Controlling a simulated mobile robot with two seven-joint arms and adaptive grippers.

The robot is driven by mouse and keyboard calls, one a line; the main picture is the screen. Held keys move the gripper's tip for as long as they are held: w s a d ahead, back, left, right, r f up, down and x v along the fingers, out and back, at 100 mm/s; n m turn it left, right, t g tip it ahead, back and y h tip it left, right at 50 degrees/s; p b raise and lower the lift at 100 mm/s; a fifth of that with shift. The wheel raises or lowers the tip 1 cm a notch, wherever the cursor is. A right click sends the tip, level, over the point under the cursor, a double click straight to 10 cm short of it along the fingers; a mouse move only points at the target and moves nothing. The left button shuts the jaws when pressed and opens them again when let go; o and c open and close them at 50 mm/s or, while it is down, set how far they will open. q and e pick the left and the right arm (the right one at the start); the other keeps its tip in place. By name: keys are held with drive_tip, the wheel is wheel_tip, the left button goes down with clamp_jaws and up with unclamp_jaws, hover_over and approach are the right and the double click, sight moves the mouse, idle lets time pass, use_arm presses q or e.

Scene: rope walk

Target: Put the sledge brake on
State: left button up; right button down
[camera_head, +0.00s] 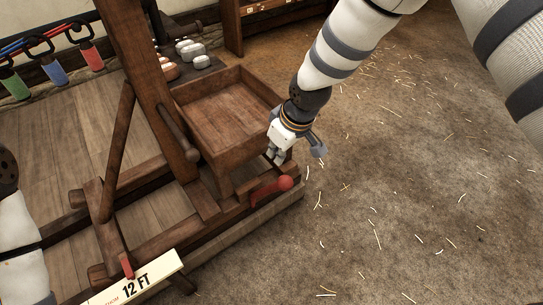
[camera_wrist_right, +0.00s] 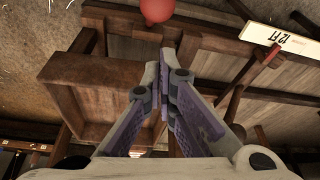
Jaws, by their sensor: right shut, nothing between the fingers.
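The sledge is a brown wooden frame with an upright post and an open wooden tray (camera_head: 215,108). The brake is a short red lever with a round red knob (camera_head: 286,183) at the sledge's near right corner, lying nearly flat along the beam. In the right wrist view the red knob (camera_wrist_right: 157,10) is at the top edge, just beyond my fingertips. My right gripper (camera_head: 276,158) is shut and empty, above the knob and beside the tray's corner. Its fingers (camera_wrist_right: 165,58) are together in the wrist view. My left gripper is out of view; only part of that arm shows at the left edge.
A white "12 FT" sign (camera_head: 135,284) with a small red pointer (camera_head: 127,265) is at the front left. Green, blue and red handled tools (camera_head: 52,74) hang at the back left. Pale and brown bundles (camera_head: 190,50) lie behind the tray. The straw-strewn floor (camera_head: 410,180) at right is clear.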

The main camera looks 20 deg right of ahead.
drive_tip(key=r, duration=0.1)
drive_tip(key=s+r, duration=0.1)
drive_tip(key=shift+s+d+r, duration=0.3)
drive_tip(key=shift+d+r, duration=0.05)
drive_tip(key=shift+r, duration=0.05)
drive_tip(key=shift+f, duration=0.1)
drive_tip(key=s+d+f+m+g, duration=0.1)
drive_tip(key=s+f+m+g, duration=0.1)
drive_tip(key=s+f, duration=0.65)
drive_tip(key=s+d+f+m+g, duration=0.15)
drive_tip(key=s+f, duration=0.25)
drive_tip(key=s, duration=0.9)
drive_tip(key=s+d+m+g+h, duration=0.1)
drive_tip(key=s+d+m+g, duration=0.1)
drive_tip(key=s, duration=1.5)
drive_tip(key=shift+s+d+m+h+p, duration=0.35)
drive_tip(key=shift+d+m+h, duration=0.1)
drive_tip(key=shift+d, duration=0.6)
